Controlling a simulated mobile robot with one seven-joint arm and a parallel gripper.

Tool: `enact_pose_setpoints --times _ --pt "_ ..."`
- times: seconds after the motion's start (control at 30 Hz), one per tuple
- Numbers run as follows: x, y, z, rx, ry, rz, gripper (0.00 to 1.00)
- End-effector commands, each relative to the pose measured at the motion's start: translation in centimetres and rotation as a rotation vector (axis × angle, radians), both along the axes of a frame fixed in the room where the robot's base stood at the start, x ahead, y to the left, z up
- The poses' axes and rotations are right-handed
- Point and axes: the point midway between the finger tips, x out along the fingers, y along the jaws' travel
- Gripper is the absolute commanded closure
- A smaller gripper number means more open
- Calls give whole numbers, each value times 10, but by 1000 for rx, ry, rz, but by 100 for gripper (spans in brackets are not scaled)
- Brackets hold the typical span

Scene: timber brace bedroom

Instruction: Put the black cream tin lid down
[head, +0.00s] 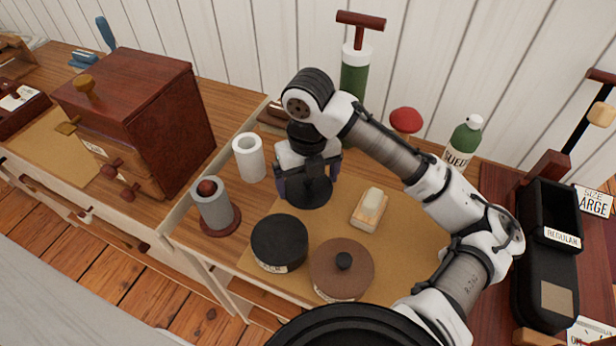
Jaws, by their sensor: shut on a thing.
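My gripper (308,178) points down over the tan mat at the back of the tabletop. Its fingers are closed on the sides of a black round lid (312,196). The lid looks about level and is low over the mat; I cannot tell whether it touches the surface. A black round tin (279,240) with a pale label low on its side stands in front of the lid. Its top is dark, and I cannot tell whether it is open. The gripper covers the back part of the lid.
A soap-like block on a wooden dish (369,211) lies right of the lid. A white cup (249,157) and grey cylinder (214,207) stand left. Green bottles (463,143) stand behind.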

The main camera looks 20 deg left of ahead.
Motion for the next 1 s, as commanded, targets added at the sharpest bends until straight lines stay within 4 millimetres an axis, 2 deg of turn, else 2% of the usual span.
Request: enact_pose_setpoints --times 0.2,0.23,0.3,0.5,0.63,0.77,1.0 --pt "0 0 -4 0 0 0 29" --pt "0 0 -4 0 0 0 6" --pt "0 0 -3 0 0 0 0" --pt "0 0 -2 0 0 0 0" --pt "1 0 6 -1 -1 0 0" --pt "1 0 27 -2 -4 0 0" --pt "1 0 80 -2 -4 -2 0"
